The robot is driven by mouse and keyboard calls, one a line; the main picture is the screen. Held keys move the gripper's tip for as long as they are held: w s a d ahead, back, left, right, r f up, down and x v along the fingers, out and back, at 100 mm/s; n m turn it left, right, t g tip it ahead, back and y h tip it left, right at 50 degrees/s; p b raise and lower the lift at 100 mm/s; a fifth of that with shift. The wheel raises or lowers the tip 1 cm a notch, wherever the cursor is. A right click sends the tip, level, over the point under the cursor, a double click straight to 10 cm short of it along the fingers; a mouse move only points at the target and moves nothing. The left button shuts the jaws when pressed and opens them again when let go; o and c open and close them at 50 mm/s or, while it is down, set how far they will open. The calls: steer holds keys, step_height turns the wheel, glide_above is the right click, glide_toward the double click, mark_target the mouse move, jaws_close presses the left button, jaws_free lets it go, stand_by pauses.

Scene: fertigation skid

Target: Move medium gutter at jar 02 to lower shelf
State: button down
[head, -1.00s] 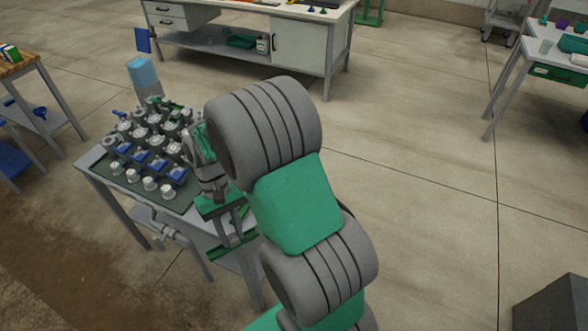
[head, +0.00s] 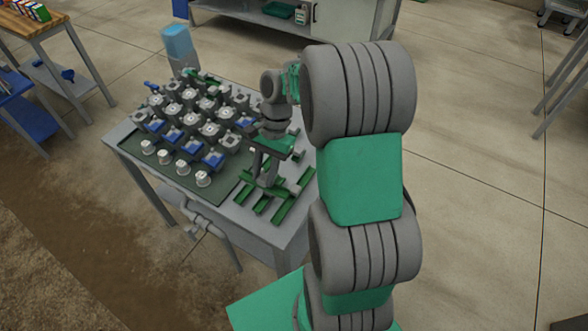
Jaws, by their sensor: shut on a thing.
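My gripper (head: 265,172) points down over the right end of the skid table (head: 262,232). Its fingers are shut on a green gutter (head: 257,191), partly hidden by the fingers. Other green gutters (head: 294,196) of differing length lie close around it on the tabletop. I cannot tell whether the held one touches the table or which length it is. No label for jar 02 can be read. The skid table's own lower shelf, if any, is hidden.
Several grey valve-like fittings, some with blue parts (head: 173,136), and white caps (head: 203,178) crowd the dark mat left of my gripper. A blue-topped container (head: 178,42) stands behind. A pipe (head: 205,224) runs along the table's front.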

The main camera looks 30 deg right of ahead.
steer(key=w+d+r+m+t+h+b, duration=0.2)
steer(key=w+d+m+t+b, duration=0.25)
steer(key=m, duration=1.45)
steer(key=s+d+f, duration=0.1)
steer(key=d+f, duration=0.2)
steer(key=d, duration=0.1)
steer(key=s+d+f, duration=0.1)
steer(key=d+f, duration=0.1)
steer(key=d, duration=0.3)
steer(key=s+d+f, duration=0.1)
steer(key=d+f, duration=0.2)
steer(key=d, duration=0.2)
steer(key=shift+s+d+f, duration=0.1)
steer(key=shift+f, duration=0.25)
steer(key=shift+s+d+f, duration=0.1)
steer(key=shift+d+f, duration=0.1)
steer(key=shift+f, duration=1.65)
steer(key=c, duration=1.1)
jaws_free()
steer(key=shift+f, duration=0.1)
